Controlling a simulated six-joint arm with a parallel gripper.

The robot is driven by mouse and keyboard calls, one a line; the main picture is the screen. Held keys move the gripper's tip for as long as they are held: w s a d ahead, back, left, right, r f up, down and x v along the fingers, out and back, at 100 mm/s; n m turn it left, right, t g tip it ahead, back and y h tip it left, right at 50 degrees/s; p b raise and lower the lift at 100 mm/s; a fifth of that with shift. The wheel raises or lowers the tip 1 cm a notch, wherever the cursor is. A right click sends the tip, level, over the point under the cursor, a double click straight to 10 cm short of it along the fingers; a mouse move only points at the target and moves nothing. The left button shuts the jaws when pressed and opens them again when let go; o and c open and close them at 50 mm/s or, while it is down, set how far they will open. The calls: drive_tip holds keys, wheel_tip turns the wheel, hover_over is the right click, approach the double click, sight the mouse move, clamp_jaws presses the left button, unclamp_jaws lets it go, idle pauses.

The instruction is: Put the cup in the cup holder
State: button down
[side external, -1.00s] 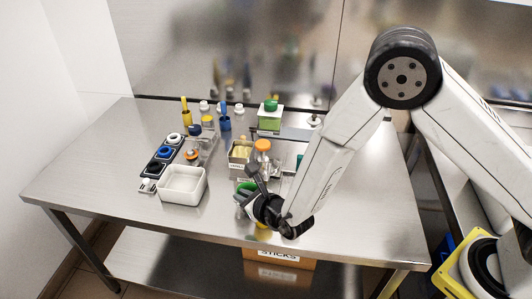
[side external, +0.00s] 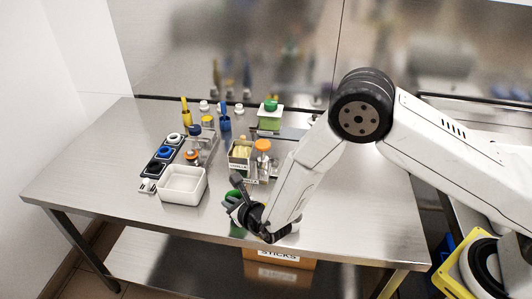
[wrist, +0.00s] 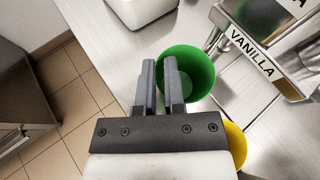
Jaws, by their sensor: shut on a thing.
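In the wrist view, the green cup (wrist: 200,68) is tilted in the picture with its open mouth showing. My gripper (wrist: 160,70) is closed over the near left side of its rim, one finger on each side of the wall. In the side view, my gripper (side external: 236,197) is at the table's front part, right of the white tray, and hides most of the cup. Green parts of the cup (side external: 238,231) show beside the fingers. I cannot tell for sure which thing is the cup holder.
A white tray (side external: 164,191) stands to the left. A black strip (side external: 150,172) with several round pieces lies beyond it. A vanilla-labelled metal container (wrist: 225,30) is near the cup. A yellow round thing (wrist: 238,146) shows beside my gripper. The table's left front (side external: 100,185) is clear.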

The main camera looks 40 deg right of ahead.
drive_tip(key=shift+f, duration=1.3)
drive_tip(key=c, duration=0.7)
unclamp_jaws()
drive_tip(key=shift+f, duration=0.1)
drive_tip(key=shift+s, duration=0.1)
drive_tip(key=shift+v, duration=3.8)
drive_tip(key=shift+d, duration=0.15)
